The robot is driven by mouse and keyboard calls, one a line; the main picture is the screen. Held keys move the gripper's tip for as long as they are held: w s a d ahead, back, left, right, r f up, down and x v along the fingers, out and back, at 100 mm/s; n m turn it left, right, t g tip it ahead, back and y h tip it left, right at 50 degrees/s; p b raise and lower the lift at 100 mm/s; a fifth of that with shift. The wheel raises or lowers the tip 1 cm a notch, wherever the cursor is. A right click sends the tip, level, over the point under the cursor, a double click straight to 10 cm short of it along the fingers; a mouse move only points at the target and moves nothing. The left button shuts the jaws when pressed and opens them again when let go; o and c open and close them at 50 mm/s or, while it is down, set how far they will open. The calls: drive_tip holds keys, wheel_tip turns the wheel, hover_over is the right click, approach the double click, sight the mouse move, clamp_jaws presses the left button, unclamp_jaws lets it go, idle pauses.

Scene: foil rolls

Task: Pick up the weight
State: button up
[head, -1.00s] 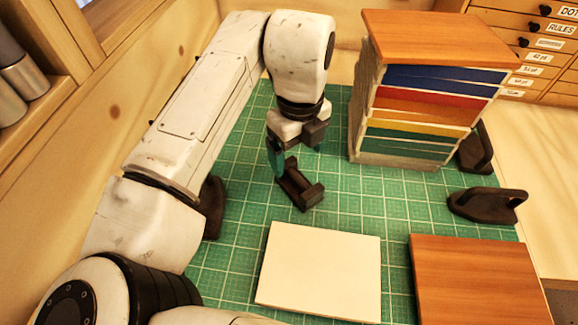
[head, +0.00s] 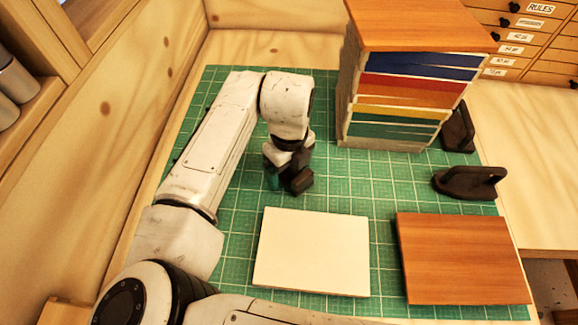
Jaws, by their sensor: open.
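The weight (head: 302,187) is a dark brown block standing on the green cutting mat (head: 345,187). Only its front end shows; my gripper and wrist hide the rest. My gripper (head: 286,181) is open, low over the weight, with a teal finger to its left and dark parts close above it. I cannot tell whether the fingers touch the weight.
A white board (head: 312,252) and a wooden board (head: 462,258) lie in front. A stack of coloured sheets under a wooden top (head: 425,22) stands behind right. Two dark handled weights (head: 470,182) (head: 458,128) stand at right. A wooden wall (head: 110,150) borders the left.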

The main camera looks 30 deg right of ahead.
clamp_jaws()
idle(0.8)
drive_tip(key=shift+r, duration=0.15)
